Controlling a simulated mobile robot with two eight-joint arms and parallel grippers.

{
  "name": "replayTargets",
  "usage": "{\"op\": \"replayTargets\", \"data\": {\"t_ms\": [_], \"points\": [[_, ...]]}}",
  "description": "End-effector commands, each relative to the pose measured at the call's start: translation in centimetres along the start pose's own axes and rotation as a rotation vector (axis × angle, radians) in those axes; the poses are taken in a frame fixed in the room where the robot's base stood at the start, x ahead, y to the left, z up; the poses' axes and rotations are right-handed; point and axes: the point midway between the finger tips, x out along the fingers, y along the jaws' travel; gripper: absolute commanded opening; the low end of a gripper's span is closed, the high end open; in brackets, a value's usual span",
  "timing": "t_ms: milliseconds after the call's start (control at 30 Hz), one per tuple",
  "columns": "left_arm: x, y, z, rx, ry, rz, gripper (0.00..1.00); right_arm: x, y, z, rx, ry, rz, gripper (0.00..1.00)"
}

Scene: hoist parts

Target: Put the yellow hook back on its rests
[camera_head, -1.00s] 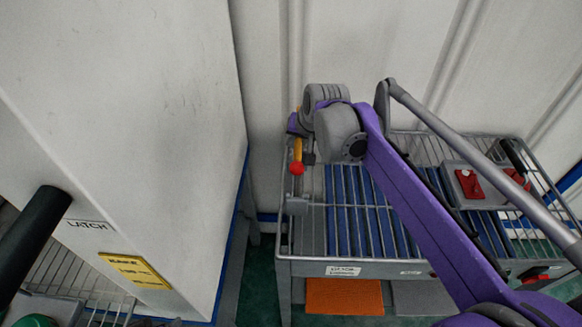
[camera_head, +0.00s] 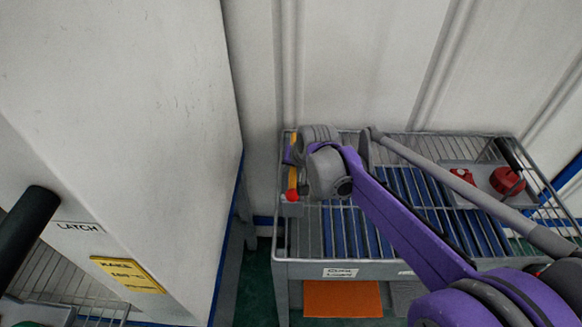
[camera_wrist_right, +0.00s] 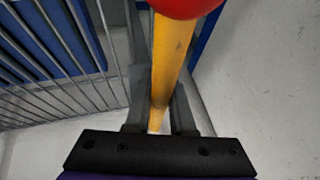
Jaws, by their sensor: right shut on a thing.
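The yellow hook (camera_head: 293,173) shows as a yellow bar with a red ball at its lower end, above the left side of the wire-railed cart. In the right wrist view, the yellow bar (camera_wrist_right: 168,60) runs between the two dark fingers of my right gripper (camera_wrist_right: 160,105), which is shut on it. The red ball fills the top of that view. In the head view, my wrist hides much of the right gripper (camera_head: 296,172). A small grey block (camera_head: 291,209) sits just below the ball at the cart's left rim; I cannot tell whether they touch or whether it is a rest. My left gripper is not in view.
The cart (camera_head: 345,271) has wire rails and blue slats. A grey tray (camera_head: 480,197) with red parts (camera_head: 507,181) stands at its right. A large pale cabinet (camera_head: 130,110) rises on the left, with a gap before the cart. A pale wall is behind.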

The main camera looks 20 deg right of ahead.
Motion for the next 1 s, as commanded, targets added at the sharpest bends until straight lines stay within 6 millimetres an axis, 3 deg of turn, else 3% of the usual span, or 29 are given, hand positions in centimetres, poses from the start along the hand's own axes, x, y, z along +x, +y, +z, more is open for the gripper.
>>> {"op": "replayTargets", "data": {"t_ms": [433,467,600,1000], "points": [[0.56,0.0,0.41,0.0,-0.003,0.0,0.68,0.91,0.28,0.44,0.0,0.001,0.0,0.0],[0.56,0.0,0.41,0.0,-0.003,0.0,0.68,0.94,0.29,0.46,0.0,0.0,0.0,0.27],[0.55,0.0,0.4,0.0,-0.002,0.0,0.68,0.93,0.28,0.46,0.0,0.0,0.0,0.52],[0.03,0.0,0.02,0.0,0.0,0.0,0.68,0.1,0.02,0.03,0.0,0.001,0.0,0.52]]}}
